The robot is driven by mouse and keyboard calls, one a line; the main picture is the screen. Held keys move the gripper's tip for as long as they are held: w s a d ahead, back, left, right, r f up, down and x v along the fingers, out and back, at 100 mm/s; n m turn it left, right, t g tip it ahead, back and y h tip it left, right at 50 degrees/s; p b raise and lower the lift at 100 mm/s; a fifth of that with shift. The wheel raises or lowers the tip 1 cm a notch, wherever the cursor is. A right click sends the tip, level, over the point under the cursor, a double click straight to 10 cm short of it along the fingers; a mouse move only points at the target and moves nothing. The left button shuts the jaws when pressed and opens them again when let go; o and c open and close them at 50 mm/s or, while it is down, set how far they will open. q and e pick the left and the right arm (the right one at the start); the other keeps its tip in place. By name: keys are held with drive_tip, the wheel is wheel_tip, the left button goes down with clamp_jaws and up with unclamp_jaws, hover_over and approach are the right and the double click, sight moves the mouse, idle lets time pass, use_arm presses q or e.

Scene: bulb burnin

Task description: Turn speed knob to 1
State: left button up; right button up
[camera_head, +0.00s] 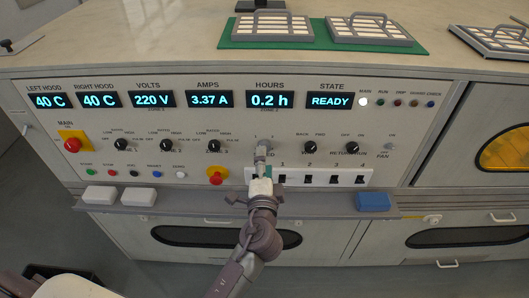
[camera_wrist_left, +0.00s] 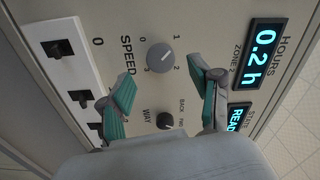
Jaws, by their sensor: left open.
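The grey round speed knob (camera_wrist_left: 160,57) is on the panel beside the SPEED label in the left wrist view. Its light mark points to the upper right, toward the 1 of the printed scale. My left gripper (camera_wrist_left: 170,76) is open, its teal-padded fingers apart on either side of the view, with the knob visible in the gap beyond the tips. I see no finger touching the knob. In the head view my left gripper (camera_head: 262,170) is in front of the panel at the knob and largely hides it.
The black WAY knob (camera_wrist_left: 165,120) is close to my fingers in the left wrist view. A row of black switches on a white strip (camera_head: 345,178) lies below. A red button on yellow (camera_head: 216,176) is to the left. The blue block (camera_head: 373,201) rests on the ledge.

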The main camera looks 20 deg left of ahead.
use_arm(q)
drive_tip(key=v, duration=0.7)
drive_tip(key=shift+s, duration=0.4)
drive_tip(key=shift+d+r, duration=0.1)
drive_tip(key=s+f+n+g+h, duration=0.15)
drive_tip(key=s+f+g, duration=0.3)
drive_tip(key=f, duration=1.35)
drive_tip(key=s+f+g+h, duration=0.3)
drive_tip(key=s+f+g, duration=0.15)
drive_tip(key=f, duration=1.35)
drive_tip(key=s+a+f+n+g, duration=0.2)
drive_tip(key=s+f, duration=0.4)
drive_tip(key=s, duration=0.4)
drive_tip(key=s+a+f+n+g, duration=0.3)
drive_tip(key=s+f, duration=0.4)
drive_tip(key=s, duration=0.3)
drive_tip(key=s+a+f+n+g, duration=0.2)
drive_tip(key=s+a+f, duration=0.3)
drive_tip(key=s, duration=0.5)
drive_tip(key=shift+s+f+n, duration=0.2)
drive_tip(key=shift+f+n, duration=0.45)
drive_tip(key=shift+d+h, duration=0.1)
drive_tip(key=shift+h, duration=0.15)
